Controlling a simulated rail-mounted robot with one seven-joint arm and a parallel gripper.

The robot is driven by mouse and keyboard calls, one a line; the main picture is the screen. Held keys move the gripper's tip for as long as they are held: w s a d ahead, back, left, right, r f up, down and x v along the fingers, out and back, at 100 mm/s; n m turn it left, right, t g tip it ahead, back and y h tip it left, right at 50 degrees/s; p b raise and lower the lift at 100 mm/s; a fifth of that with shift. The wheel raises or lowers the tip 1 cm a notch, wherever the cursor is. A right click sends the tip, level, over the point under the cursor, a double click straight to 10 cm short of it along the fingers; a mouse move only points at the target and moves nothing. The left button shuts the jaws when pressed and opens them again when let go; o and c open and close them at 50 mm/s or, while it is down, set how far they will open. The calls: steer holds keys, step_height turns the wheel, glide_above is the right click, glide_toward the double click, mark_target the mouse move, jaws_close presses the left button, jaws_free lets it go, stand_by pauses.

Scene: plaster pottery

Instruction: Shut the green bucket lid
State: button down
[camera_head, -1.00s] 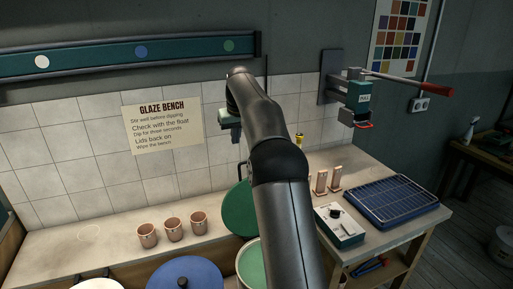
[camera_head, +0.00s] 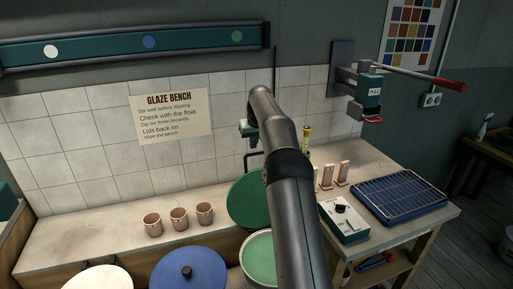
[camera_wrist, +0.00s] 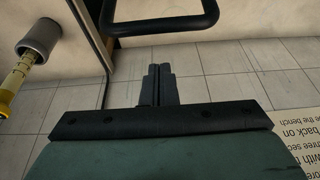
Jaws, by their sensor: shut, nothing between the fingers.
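The green bucket (camera_head: 258,258) stands at the front of the bench, open, with green glaze showing inside. Its round green lid (camera_head: 246,203) stands tilted up behind it, partly hidden by my arm. A dark looped handle (camera_head: 250,156) shows at the lid's top edge; a black loop, apparently this handle, also crosses the top of the wrist view (camera_wrist: 160,32).
A blue lid (camera_head: 190,272) and a white round top (camera_head: 98,278) lie left of the bucket. Several cups, including a pink one (camera_head: 178,217), stand behind them. A control box (camera_head: 344,220) and rack (camera_head: 400,198) are right.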

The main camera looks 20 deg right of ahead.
steer(key=shift+s+a+r, duration=0.1)
steer(key=shift+s+a, duration=0.1)
steer(key=shift+s, duration=1.5)
steer(key=shift+s+b, duration=0.1)
steer(key=shift+b, duration=0.35)
